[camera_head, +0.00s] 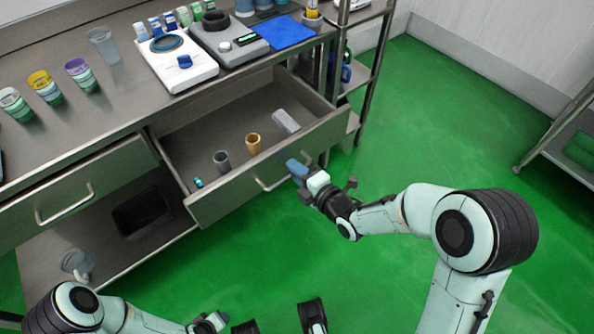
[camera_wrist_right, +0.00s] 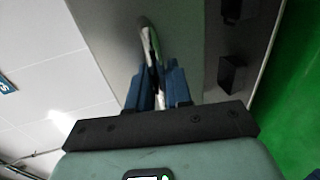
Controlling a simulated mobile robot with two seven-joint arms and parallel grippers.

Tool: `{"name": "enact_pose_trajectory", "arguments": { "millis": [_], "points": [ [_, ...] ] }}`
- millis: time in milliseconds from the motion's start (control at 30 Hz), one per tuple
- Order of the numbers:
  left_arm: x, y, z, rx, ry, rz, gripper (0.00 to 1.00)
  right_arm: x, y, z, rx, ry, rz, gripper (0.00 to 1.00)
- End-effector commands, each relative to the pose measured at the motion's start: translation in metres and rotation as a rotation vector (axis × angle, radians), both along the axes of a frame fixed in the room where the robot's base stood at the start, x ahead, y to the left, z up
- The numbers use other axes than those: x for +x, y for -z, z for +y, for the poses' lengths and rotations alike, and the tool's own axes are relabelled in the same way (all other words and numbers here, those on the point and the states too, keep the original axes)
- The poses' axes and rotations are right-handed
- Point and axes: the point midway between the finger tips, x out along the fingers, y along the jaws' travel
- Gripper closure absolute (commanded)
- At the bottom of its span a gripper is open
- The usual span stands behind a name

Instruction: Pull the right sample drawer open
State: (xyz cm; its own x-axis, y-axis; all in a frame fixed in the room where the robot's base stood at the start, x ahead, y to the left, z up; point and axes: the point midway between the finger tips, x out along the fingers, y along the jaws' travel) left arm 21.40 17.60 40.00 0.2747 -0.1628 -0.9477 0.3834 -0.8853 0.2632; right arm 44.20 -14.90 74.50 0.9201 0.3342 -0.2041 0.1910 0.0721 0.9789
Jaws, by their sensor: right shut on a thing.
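The right sample drawer (camera_head: 231,196) is pulled out from under the steel bench in the head view. Inside lie a grey cup, an amber cup (camera_head: 253,143), a pale grey block (camera_head: 285,121) and a small teal item. My right gripper (camera_head: 296,170) is at the right part of the drawer's front, shut on its bar handle (camera_head: 268,186). The right wrist view shows the blue fingers (camera_wrist_right: 158,85) closed around the metal handle bar (camera_wrist_right: 149,45). My left gripper (camera_head: 222,317) is low at the bottom of the head view, away from the drawer; its fingers are too small to read.
Cups, a white scale (camera_head: 177,68), a grey device (camera_head: 228,45) and a blue mat (camera_head: 284,32) stand on the bench. A shelf rack (camera_head: 366,75) stands right of the drawer. Green floor in front is clear.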

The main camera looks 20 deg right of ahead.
Motion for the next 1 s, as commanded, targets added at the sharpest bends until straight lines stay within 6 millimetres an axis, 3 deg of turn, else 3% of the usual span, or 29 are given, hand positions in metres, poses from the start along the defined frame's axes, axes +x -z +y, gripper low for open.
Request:
{"name": "enact_pose_trajectory", "arguments": {
  "millis": [300,333,367,767,1000],
  "points": [
    [0.000,0.000,0.000,0.000,0.000,-0.001,0.57,0.000,-0.001,0.000,0.000,0.001,-0.001,1.00],
    [0.000,0.000,0.000,0.000,0.000,0.000,0.57,0.000,-0.001,0.000,0.000,0.001,-0.001,0.71],
    [0.000,0.000,0.000,0.000,0.000,0.000,0.57,0.000,-0.001,0.000,0.000,0.001,-0.001,0.65],
    [-0.002,-0.001,-0.001,-0.002,0.001,0.004,0.57,-0.007,-0.002,-0.003,0.001,0.002,0.000,0.65],
    [-0.012,-0.008,-0.006,-0.015,0.013,0.029,0.57,-0.050,-0.013,-0.019,0.002,0.005,0.000,0.65]
  ]
}}
